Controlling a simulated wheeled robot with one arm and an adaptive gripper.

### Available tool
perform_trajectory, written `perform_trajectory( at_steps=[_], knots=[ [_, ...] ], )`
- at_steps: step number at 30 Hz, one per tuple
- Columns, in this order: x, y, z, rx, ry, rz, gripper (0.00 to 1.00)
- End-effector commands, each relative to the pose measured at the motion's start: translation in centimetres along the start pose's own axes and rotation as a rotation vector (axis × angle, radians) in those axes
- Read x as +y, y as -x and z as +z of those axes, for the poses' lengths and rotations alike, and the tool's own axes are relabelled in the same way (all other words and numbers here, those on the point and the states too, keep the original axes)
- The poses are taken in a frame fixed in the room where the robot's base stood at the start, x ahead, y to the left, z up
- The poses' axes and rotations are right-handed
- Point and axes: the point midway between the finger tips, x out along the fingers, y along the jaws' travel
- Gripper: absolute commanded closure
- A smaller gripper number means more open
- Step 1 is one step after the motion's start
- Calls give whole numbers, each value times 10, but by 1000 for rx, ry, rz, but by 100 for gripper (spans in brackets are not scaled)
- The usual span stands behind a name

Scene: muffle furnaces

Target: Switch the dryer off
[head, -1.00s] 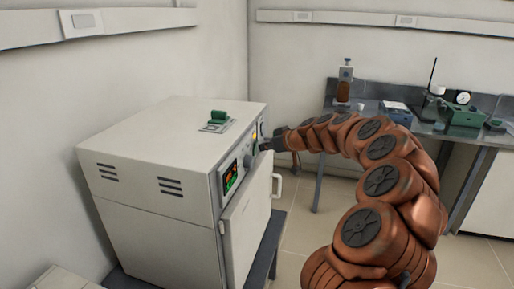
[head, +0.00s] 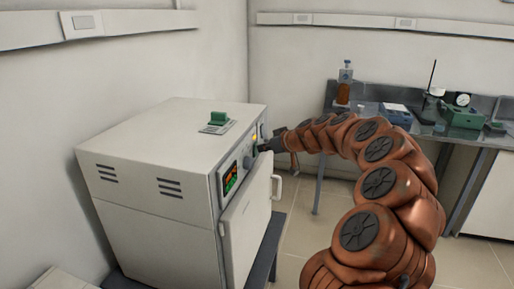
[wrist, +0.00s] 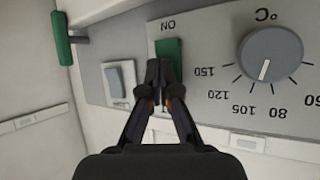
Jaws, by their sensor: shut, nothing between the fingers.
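The dryer (head: 150,205) is a pale box with a front control panel at the middle left of the head view. In the wrist view the panel appears upside down. It shows a green rocker switch (wrist: 172,50) by the label "ON", and a grey temperature dial (wrist: 270,54) to its right. My gripper (wrist: 159,72) is shut and empty, its tips over the left and lower part of the green switch. I cannot tell whether they touch it. In the head view my gripper (head: 264,147) reaches the panel near a lit amber lamp (head: 254,138) and a lit display (head: 230,179).
A second, grey-white switch (wrist: 117,81) sits left of the green one in the wrist view. The dryer's door handle (head: 277,187) sticks out below the panel. A green item (head: 218,118) is on the dryer top. A bench (head: 400,115) with instruments and a bottle stands behind.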

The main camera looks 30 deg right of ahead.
Motion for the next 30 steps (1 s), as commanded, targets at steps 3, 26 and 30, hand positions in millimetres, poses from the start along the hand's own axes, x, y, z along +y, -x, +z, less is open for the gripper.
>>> perform_trajectory(
  at_steps=[3,26,30],
  knots=[
    [-1,-1,0,0,0,0,100],
    [7,9,8,-1,0,-2,100],
    [7,10,7,-1,0,-1,100]
  ],
)
